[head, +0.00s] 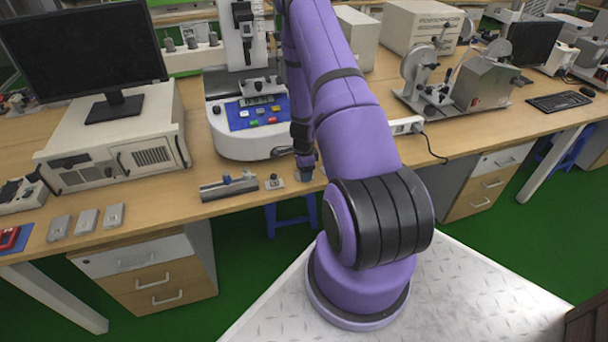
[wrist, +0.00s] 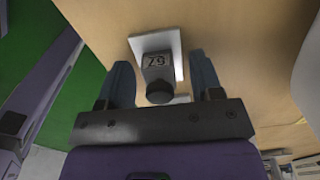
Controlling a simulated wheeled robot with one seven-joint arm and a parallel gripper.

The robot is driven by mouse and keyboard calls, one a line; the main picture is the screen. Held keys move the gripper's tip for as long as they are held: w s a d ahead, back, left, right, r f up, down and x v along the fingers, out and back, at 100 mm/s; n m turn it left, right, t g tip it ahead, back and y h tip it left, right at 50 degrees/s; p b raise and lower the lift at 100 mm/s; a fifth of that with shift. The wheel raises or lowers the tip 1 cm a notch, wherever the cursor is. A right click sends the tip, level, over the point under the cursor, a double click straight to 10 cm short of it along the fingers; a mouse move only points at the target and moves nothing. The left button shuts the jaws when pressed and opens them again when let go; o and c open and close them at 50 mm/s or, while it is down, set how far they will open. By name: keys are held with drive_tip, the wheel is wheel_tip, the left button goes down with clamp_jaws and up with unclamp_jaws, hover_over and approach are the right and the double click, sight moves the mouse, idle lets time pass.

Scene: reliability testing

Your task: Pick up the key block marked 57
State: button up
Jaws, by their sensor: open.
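My gripper (wrist: 160,62) is open in the wrist view, with one finger on each side of a small grey key block (wrist: 157,72). The block has a dark round end and stands on a pale square plate (wrist: 177,42) on the wooden table. Dark characters on its face appear upside down and are too small to read surely. A gap shows between the block and each finger. In the head view my gripper (head: 304,166) is low at the table's front edge, and the block there is largely hidden by it.
A white test machine (head: 250,128) with a blue panel stands close behind. Three grey blocks (head: 87,222) lie farther left.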

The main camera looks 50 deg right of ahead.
drive_tip(key=shift+c, duration=0.4)
drive_tip(key=c, duration=0.7)
drive_tip(key=shift+o, duration=0.2)
